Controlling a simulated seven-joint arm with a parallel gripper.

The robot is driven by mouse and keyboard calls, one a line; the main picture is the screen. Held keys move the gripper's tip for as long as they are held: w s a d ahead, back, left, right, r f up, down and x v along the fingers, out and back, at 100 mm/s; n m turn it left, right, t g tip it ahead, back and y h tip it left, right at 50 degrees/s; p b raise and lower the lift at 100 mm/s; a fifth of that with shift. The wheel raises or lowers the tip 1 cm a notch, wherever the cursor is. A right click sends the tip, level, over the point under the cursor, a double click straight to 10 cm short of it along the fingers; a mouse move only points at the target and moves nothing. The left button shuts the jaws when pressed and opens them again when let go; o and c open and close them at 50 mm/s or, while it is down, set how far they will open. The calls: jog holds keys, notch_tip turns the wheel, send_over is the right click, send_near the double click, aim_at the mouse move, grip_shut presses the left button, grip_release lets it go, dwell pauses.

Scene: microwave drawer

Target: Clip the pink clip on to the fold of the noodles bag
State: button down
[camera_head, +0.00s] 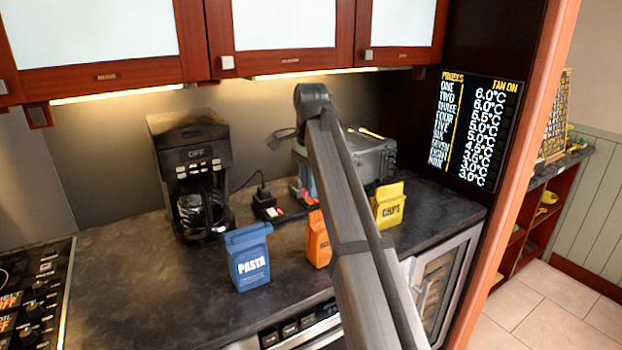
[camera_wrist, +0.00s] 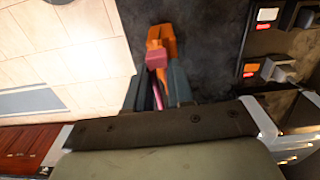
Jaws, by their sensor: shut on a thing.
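An orange bag (camera_head: 319,240) stands on the counter between the blue and yellow bags. My arm hides part of it and most of its label, so I cannot read whether it says noodles. In the wrist view the orange bag (camera_wrist: 163,38) is just beyond my fingertips. My gripper (camera_wrist: 157,78) is shut on the pink clip (camera_wrist: 156,58), whose front end sticks out past the blue-grey fingers. The clip overlaps the orange bag in this view; I cannot tell whether they touch. My arm largely covers the gripper in the head view.
A blue pasta bag (camera_head: 249,258) stands to the left and a yellow chips bag (camera_head: 388,206) to the right. A coffee maker (camera_head: 190,172) and a grey toaster (camera_head: 372,155) are behind. Sockets (camera_head: 268,206) sit near the wall.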

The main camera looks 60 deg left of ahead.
jog(key=shift+f, duration=2.25)
jog(key=shift+f, duration=1.6)
dwell(1.7)
jog(key=shift+c, duration=2.2)
grip_release()
jog(key=shift+r, duration=0.2)
jog(key=shift+r, duration=3.8)
